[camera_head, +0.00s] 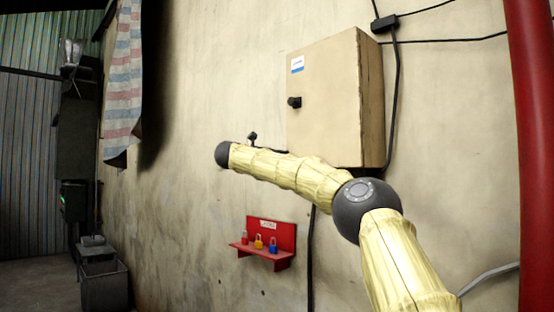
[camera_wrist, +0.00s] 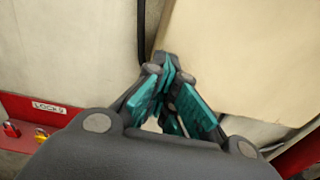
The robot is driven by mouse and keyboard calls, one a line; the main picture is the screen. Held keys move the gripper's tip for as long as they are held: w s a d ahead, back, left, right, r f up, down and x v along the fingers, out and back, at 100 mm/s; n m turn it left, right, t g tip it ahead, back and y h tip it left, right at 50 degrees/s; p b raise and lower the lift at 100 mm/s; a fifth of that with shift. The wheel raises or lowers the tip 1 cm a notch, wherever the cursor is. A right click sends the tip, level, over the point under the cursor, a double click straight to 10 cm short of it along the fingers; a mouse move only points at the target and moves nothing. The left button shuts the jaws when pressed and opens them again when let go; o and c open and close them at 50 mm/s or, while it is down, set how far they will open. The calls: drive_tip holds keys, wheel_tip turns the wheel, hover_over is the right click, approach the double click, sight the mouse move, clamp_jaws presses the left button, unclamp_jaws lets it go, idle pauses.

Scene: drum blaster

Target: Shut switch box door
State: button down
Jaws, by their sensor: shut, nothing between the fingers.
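The beige switch box (camera_head: 325,85) is mounted on the wall in the head view, with a black knob (camera_head: 294,102) on its front. Its door looks flush with the box, though a small gap cannot be ruled out. In the wrist view a broad beige face of the box (camera_wrist: 245,55) fills the upper right. My gripper (camera_wrist: 166,66) is shut and empty, its teal-padded fingers together by the box's lower left corner. I cannot tell whether they touch it. In the head view my arm crosses below the box and mostly hides the gripper.
A red lock shelf (camera_head: 266,246) with small padlocks is on the wall below; it also shows in the wrist view (camera_wrist: 75,112). A red pipe (camera_head: 534,150) stands at right. Black cables (camera_head: 395,90) run beside the box. A striped cloth (camera_head: 125,80) hangs at left.

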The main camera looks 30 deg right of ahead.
drive_tip(key=shift+s+d+r, duration=0.1)
drive_tip(key=shift+d, duration=0.15)
